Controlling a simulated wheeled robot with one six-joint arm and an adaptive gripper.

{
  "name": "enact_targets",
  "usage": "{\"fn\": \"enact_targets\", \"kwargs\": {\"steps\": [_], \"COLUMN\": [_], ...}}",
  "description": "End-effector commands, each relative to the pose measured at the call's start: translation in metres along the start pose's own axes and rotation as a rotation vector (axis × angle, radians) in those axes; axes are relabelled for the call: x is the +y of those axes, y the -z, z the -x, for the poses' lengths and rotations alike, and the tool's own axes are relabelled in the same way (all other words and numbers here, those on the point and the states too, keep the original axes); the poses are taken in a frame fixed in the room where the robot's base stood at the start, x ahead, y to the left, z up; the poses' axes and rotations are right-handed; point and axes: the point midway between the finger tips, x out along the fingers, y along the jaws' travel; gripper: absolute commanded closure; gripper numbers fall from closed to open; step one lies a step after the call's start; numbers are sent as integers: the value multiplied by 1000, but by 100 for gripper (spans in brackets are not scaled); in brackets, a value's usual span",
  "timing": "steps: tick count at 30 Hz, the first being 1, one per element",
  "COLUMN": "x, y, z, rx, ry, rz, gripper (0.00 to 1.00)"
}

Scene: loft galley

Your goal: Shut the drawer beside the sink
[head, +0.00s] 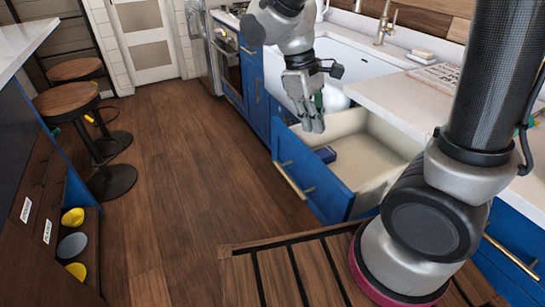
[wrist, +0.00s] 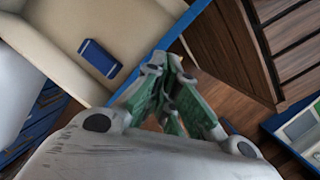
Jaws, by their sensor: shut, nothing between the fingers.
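The drawer (head: 315,172) beside the sink stands pulled out, with a blue front, a brass bar handle (head: 293,181) and a cream inside. A small blue box lies in it, clearer in the wrist view (wrist: 100,58), where the drawer (wrist: 55,40) fills the upper left. The white sink (head: 345,62) is set in the counter behind. My gripper (head: 314,124) is shut and empty, fingers pointing down, over the drawer's far end near the front panel. The wrist view shows its fingertips (wrist: 170,115) close to the front's top edge; whether they touch it is unclear.
The white counter (head: 400,100) overhangs the drawer's back. A wooden floor (head: 180,170) lies open in front of the cabinets. Two stools (head: 70,100) and an island with open shelves stand at left. A faucet (head: 385,22) rises behind the sink.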

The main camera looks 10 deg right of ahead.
Motion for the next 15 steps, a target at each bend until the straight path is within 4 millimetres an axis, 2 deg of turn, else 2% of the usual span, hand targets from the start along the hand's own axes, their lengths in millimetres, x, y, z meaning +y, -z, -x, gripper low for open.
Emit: {"fn": "enact_targets", "kwargs": {"steps": [1, 9, 12, 15], "x": [-10, -59, -73, -77], "y": [22, 127, 161, 192], "z": [-12, -77, -99, -112], "rx": [-56, -296, -360, -402], "ry": [-32, -243, -317, -381], "rz": [87, 550, 700, 823], "gripper": [100, 100, 100, 100]}}
